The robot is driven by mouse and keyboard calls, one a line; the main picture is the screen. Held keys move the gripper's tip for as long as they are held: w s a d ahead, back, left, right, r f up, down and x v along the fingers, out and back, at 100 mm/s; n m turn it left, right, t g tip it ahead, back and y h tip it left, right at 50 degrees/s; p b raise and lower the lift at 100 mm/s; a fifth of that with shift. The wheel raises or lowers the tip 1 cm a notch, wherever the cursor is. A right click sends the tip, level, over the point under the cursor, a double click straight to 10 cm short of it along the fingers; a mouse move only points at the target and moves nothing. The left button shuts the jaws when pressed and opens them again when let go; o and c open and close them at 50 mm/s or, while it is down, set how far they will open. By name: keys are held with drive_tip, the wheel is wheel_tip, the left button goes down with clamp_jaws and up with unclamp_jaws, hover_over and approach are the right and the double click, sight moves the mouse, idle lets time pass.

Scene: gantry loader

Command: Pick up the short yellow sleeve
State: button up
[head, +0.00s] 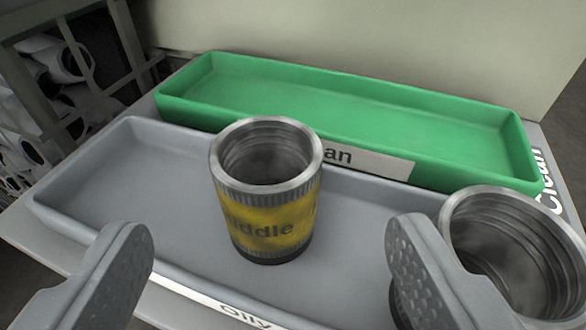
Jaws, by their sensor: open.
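A short sleeve with a yellow band marked "Middle", partly worn (268,222), stands upright in the grey tray labelled "Oily" (110,185). Its rim is bare metal with ridges inside. My gripper (265,262) is open, with one finger low at the left and one at the right. The yellow sleeve shows between and beyond the two fingers, and I see no contact. A second metal sleeve (520,245) is at the right, partly hidden behind my right finger; the colour of its band cannot be seen.
An empty green tray (350,105) lies behind the grey tray, with a white label ending in "an" on its front. The word "Clean" is on the surface at the right. A rack with white rolled items (65,65) stands at the left. The left part of the grey tray is clear.

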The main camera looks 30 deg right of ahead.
sight(270, 203)
drive_tip(key=x, duration=0.4)
drive_tip(key=shift+w+b, duration=0.1)
drive_tip(key=shift+b, duration=0.25)
drive_tip(key=b+x, duration=0.1)
drive_tip(key=x, duration=0.1)
drive_tip(key=b+x, duration=0.1)
drive_tip(key=x, duration=0.1)
drive_tip(key=shift+w+f, duration=0.15)
drive_tip(key=shift+f, duration=0.2)
drive_tip(key=shift+w+d, duration=0.15)
drive_tip(key=shift+w, duration=0.25)
drive_tip(key=c, duration=1.3)
